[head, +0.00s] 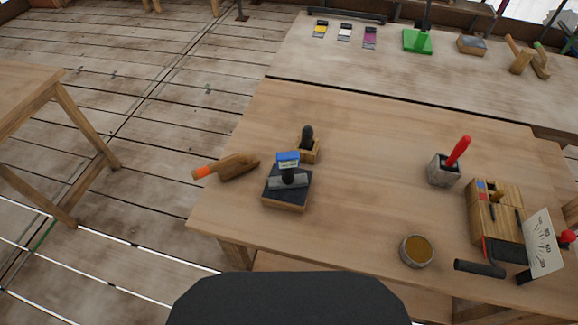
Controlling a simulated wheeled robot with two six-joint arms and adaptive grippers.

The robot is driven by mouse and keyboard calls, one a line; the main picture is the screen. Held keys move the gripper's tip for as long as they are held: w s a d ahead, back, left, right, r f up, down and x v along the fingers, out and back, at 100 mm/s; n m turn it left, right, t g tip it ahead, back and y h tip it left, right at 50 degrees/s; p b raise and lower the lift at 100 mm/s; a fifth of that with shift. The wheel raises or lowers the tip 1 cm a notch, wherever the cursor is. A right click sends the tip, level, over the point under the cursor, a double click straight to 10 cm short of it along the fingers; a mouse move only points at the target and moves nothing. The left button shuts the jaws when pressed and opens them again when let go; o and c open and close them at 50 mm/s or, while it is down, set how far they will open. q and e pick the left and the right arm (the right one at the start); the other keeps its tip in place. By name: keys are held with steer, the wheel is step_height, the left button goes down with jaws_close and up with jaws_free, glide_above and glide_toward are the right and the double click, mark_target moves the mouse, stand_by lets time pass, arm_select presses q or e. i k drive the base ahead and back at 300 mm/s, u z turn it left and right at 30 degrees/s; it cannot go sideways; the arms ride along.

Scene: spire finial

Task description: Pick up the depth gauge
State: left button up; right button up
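What looks like the depth gauge (288,182) stands near the left part of the wooden table, with a blue and white head, a dark stem and a grey crossbar. It rests on a dark-topped wooden block (285,206). Neither of my grippers shows in the head view.
On the same table (350,170) are an orange-tipped wooden tool (236,166), a small wooden block with a black knob (307,146), a grey holder with a red handle (443,171), a round tin (416,251) and a wooden organiser (496,207). The table's middle is clear.

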mark_target(287, 161)
steer(key=u, duration=0.55)
steer(key=k, duration=0.4)
steer(key=u, duration=1)
